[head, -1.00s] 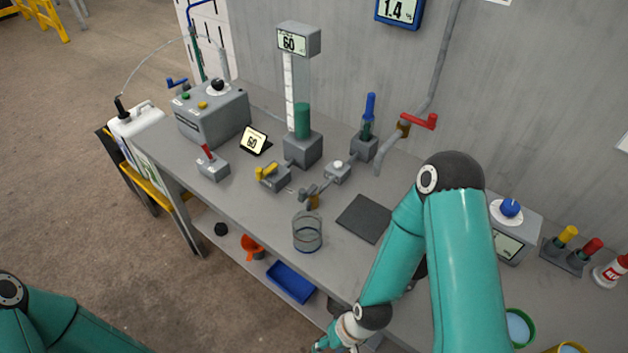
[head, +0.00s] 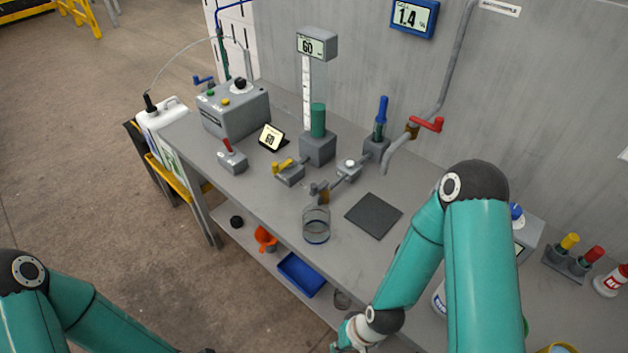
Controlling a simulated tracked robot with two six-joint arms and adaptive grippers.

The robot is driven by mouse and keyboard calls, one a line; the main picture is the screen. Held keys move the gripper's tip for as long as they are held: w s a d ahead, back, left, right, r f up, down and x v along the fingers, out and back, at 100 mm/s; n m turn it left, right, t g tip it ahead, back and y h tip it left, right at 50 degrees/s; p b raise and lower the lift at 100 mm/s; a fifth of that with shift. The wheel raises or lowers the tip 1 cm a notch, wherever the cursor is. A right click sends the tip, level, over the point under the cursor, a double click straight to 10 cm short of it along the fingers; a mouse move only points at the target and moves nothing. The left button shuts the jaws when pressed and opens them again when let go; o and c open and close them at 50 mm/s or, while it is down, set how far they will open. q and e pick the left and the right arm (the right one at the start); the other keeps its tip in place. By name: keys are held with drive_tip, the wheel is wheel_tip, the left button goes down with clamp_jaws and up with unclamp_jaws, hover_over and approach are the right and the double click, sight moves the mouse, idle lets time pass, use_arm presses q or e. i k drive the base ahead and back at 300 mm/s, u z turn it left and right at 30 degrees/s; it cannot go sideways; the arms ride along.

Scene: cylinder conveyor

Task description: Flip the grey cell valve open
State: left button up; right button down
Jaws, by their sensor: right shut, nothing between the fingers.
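The grey valve (head: 319,189) is a small grey handle on a brassy outlet at the near end of the pipe row, above a glass beaker (head: 316,226). A grey block with a white knob (head: 349,169) sits behind it on the pipe. The cell is a tall clear column with green fill (head: 317,121) and a display reading 60. My right gripper (head: 346,343) is low at the bottom edge, partly cut off, in front of the bench and well away from the valve. It looks shut and empty. My left arm enters at lower left; its gripper is out of view.
A yellow-handled valve (head: 283,166), a red-lever switch box (head: 232,160) and a blue-topped fitting (head: 380,118) stand around the cell. A red wall valve (head: 426,124) hangs behind. A dark mat (head: 373,215) lies clear right of the beaker. A blue tray (head: 301,274) is on the shelf below.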

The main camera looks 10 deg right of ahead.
sight(315, 190)
drive_tip(key=k, duration=0.5)
drive_tip(key=u, duration=0.9)
drive_tip(key=k, duration=0.35)
drive_tip(key=z, duration=0.5)
